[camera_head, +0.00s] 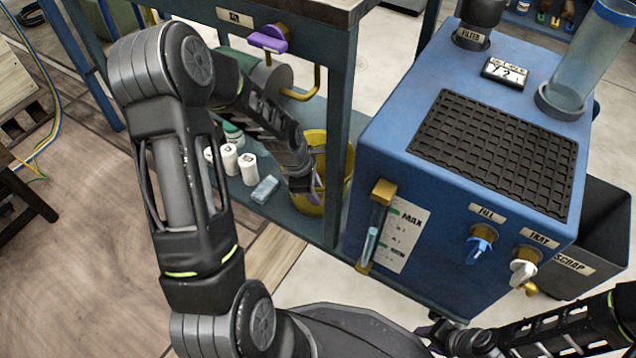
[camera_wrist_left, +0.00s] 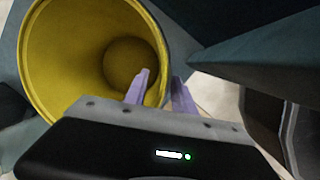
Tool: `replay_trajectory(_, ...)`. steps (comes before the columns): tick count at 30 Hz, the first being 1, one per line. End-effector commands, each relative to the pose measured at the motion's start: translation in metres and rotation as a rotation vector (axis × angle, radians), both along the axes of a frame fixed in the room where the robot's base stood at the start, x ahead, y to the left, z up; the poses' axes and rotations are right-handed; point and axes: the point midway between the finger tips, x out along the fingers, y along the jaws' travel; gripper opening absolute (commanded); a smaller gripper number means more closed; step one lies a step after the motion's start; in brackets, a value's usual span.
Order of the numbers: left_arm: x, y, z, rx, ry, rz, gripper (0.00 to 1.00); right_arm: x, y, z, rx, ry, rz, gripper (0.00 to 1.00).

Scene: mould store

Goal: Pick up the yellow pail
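The yellow pail (camera_head: 316,140) stands on the lower shelf of the blue bench, partly hidden by my left gripper and a bench leg. My left gripper (camera_head: 315,190) is down at the pail's near side. In the left wrist view I look into the pail (camera_wrist_left: 85,60), which seems empty. The purple fingers of my left gripper (camera_wrist_left: 160,78) are apart, one inside the pail and one outside, with the pail's wall between them. A gap shows between the fingers, and a firm grip is not visible.
White containers (camera_head: 229,160) and a pale blue block (camera_head: 265,189) lie on the shelf left of the pail. The blue machine (camera_head: 420,190) stands close on the right. The benchtop (camera_head: 290,8) and a purple-handled tap (camera_head: 268,40) are above. A black scrap bin (camera_head: 605,225) is far right.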

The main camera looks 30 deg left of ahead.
Motion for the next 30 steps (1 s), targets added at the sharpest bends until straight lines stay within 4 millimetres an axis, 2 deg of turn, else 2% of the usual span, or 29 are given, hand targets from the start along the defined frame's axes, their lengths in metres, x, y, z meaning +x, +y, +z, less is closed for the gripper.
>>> replay_trajectory(15, -0.0001, 0.0, 0.001, 0.0, 0.0, 0.0, 0.31, -0.0003, 0.0001, 0.0008, 0.0, 0.0, 0.0, 0.36)
replay_trajectory(26, -0.0001, 0.0, 0.001, 0.0, 0.0, 0.0, 0.01, -0.0004, 0.0001, 0.0008, 0.0, 0.001, 0.0, 0.36)
replay_trajectory(30, -0.0001, 0.0, 0.001, 0.0, 0.0, 0.0, 0.0, -0.0004, 0.0001, 0.0008, 0.0, 0.001, 0.0, 0.36)
